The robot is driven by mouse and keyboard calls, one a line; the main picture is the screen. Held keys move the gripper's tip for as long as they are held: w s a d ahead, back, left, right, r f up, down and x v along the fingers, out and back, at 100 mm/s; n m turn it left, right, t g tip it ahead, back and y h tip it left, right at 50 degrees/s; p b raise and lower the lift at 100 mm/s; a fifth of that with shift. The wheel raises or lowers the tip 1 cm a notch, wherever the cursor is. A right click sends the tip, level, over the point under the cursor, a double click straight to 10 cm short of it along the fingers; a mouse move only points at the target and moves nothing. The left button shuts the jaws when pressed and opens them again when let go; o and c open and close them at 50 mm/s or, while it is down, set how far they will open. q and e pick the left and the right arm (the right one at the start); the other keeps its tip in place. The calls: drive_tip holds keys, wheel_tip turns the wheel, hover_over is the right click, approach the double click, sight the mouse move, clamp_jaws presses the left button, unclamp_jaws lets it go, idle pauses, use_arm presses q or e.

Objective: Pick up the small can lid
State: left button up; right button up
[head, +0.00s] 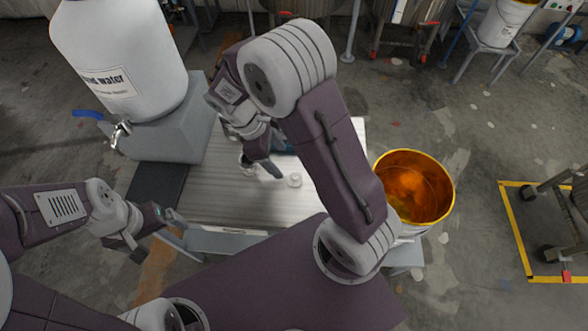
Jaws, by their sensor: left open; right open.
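A small pale round thing (294,181), which looks like the can lid, lies flat on the light metal worktable (215,195). My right gripper (262,168) is open above the table, just left of the lid and apart from it. The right arm arches over the table and hides part of its right side and back. My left gripper (153,236) is open and empty at the table's front left corner, away from the lid.
A large white water container (125,50) with a tap (120,133) stands on a grey stand at the back left. An orange-lined bucket (447,190) stands right of the table. Yellow floor lines (513,228) and a wheeled frame are at far right.

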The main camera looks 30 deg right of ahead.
sight(292, 176)
drive_tip(key=x, duration=0.3)
drive_tip(key=shift+s+d+f, duration=0.15)
drive_tip(key=shift+f, duration=0.2)
drive_tip(key=x, duration=0.4)
drive_tip(key=shift+s+f, duration=0.25)
drive_tip(key=shift+s, duration=0.15)
drive_tip(key=shift+f, duration=0.3)
drive_tip(key=c, duration=1.4)
